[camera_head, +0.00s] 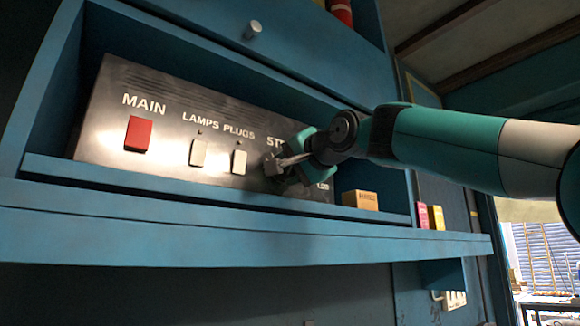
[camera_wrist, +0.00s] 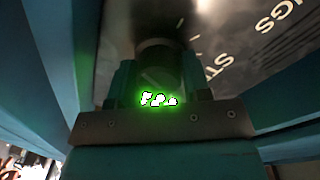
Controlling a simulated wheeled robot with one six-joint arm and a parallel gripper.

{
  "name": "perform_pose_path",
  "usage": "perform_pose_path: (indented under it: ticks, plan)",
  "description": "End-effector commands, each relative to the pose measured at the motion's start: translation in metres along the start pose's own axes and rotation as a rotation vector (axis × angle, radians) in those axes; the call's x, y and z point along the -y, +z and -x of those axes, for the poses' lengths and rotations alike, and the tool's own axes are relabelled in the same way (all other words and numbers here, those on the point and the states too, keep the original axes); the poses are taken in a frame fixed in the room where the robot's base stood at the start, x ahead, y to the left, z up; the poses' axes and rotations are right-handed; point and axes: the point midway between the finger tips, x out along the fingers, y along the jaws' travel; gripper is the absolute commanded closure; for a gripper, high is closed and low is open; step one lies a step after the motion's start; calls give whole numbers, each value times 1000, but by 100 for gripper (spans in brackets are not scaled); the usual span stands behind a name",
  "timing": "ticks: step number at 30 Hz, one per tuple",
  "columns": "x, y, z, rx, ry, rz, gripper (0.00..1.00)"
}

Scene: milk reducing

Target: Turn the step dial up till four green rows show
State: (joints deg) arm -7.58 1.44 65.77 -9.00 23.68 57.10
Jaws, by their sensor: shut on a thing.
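The black control panel (camera_head: 180,125) sits in a blue recess. Its lettering reads MAIN, LAMPS, PLUGS and a partly covered word starting "ST". My gripper (camera_head: 283,165) reaches in from the right below that word. In the wrist view, my gripper (camera_wrist: 163,75) is shut on the dark round step dial (camera_wrist: 165,52), with a finger on either side. The head view hides the dial behind my gripper. White shapes with a green glow (camera_wrist: 158,99) show below the dial in the wrist view. They are too blurred to read as rows.
A red MAIN switch (camera_head: 138,134) and two pale switches, LAMPS (camera_head: 198,153) and PLUGS (camera_head: 239,161), are left of my gripper. A small cardboard box (camera_head: 360,200) stands right of the panel. A blue ledge (camera_head: 200,222) runs below. Pink and yellow boxes (camera_head: 430,217) stand farther right.

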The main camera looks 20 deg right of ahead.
Motion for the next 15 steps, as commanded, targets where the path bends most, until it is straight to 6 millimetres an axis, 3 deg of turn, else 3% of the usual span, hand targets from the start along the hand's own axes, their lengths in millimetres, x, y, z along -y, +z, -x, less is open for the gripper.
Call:
perform_pose_path:
  ticks: [15]
  plan:
    - [0,-1,-1,-1,0,-59,79]
